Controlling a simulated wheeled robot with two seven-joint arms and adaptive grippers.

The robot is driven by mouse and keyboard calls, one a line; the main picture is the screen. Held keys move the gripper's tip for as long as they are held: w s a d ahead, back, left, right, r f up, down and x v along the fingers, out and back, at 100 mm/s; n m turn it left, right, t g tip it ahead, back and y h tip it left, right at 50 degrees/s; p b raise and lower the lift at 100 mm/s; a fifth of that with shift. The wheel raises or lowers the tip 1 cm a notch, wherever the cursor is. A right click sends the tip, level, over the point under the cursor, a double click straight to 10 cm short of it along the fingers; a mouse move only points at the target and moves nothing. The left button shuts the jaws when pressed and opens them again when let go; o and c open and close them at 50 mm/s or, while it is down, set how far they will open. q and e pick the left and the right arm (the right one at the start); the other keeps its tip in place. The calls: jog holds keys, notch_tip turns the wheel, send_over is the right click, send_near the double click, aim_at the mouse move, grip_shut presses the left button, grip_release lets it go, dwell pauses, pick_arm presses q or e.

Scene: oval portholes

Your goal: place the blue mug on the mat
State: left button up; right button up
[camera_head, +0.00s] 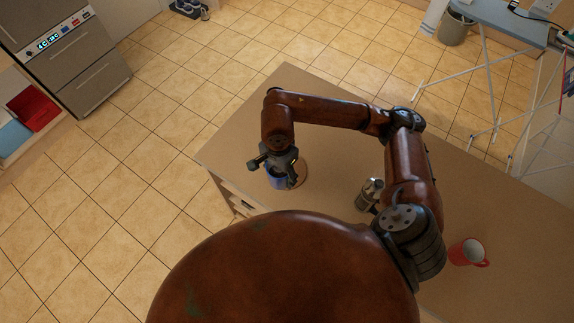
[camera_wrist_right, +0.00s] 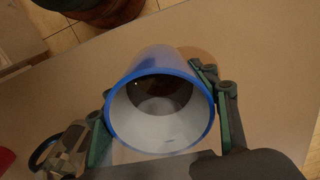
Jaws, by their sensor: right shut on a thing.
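The blue mug (camera_head: 278,182) is in my right gripper (camera_head: 282,171) near the table's left corner in the head view. The mat (camera_head: 302,170) is a round brown disc, partly hidden behind the gripper and mug. A brown part of the mat (camera_wrist_right: 205,58) shows beside the mug in the wrist view. I cannot tell whether the mug touches the mat. My left gripper is not in view.
A metal moka pot (camera_head: 368,194) stands on the brown table (camera_head: 480,205) to the right of the mat, close to my arm. A red mug (camera_head: 466,252) stands farther right. The table's left edge is close to the mat. Bare table lies between mat and pot.

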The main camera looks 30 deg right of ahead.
jog(key=w+d+f, duration=0.1)
jog(key=w+f, duration=0.1)
jog(key=w+d+f+p, duration=0.1)
jog(key=w+d+f, duration=0.3)
jog(key=shift+w+f, duration=0.15)
jog(key=shift+f, duration=0.2)
jog(key=shift+w+d+f, duration=0.15)
jog(key=shift+d+f, duration=0.05)
jog(key=shift+f, duration=0.05)
notch_tip(320, 180, down, 3)
jog(key=shift+w+d+p, duration=0.1)
jog(key=shift+w+p, duration=0.05)
jog(key=shift+p, duration=0.65)
jog(key=shift+f, duration=0.2)
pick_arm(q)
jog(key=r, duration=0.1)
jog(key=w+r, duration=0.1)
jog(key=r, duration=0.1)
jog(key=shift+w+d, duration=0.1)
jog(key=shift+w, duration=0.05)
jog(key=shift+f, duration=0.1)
pick_arm(e)
jog(key=shift+f, duration=0.1)
jog(key=shift+f, duration=0.1)
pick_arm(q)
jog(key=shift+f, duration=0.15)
pick_arm(e)
jog(key=o, duration=1.6)
jog(key=shift+c, duration=0.2)
